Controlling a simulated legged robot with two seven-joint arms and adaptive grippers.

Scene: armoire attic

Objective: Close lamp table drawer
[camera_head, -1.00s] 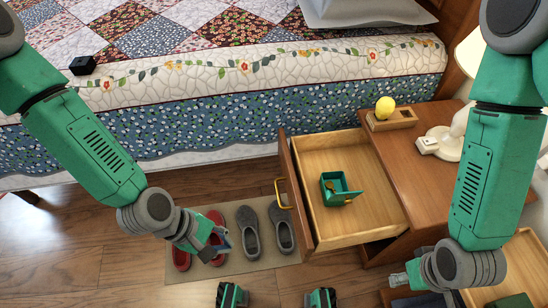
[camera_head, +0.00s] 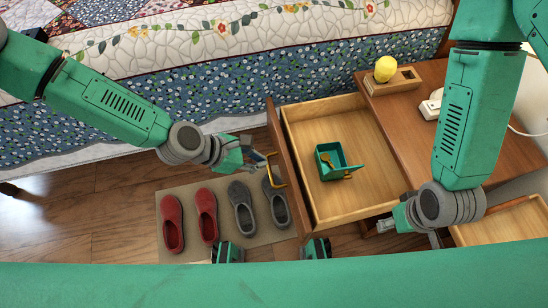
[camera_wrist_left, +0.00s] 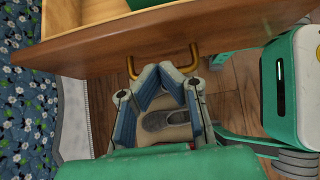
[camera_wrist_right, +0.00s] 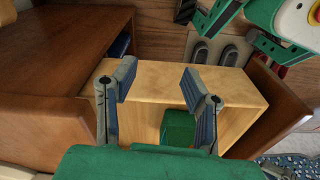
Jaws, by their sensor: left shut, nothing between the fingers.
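The lamp table (camera_head: 420,130) has its drawer (camera_head: 375,185) pulled out to the left. A brass handle (camera_head: 277,170) is on the drawer front (camera_head: 290,180); it also shows in the left wrist view (camera_wrist_left: 193,62). My left gripper (camera_head: 262,158) is shut and empty beside the handle. In the left wrist view its fingertips (camera_wrist_left: 160,72) are close under the drawer front; I cannot tell if they touch it. My right gripper (camera_head: 388,226) is open at the drawer's near side. In the right wrist view its spread fingers (camera_wrist_right: 158,82) show over the drawer's side wall (camera_wrist_right: 150,85).
A small green box (camera_head: 338,158) lies in the drawer. A yellow object (camera_head: 385,68) sits on a wooden holder on the tabletop. Red slippers (camera_head: 172,222) and grey slippers (camera_head: 243,210) stand on a mat left of the drawer. The bed (camera_head: 190,90) is behind.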

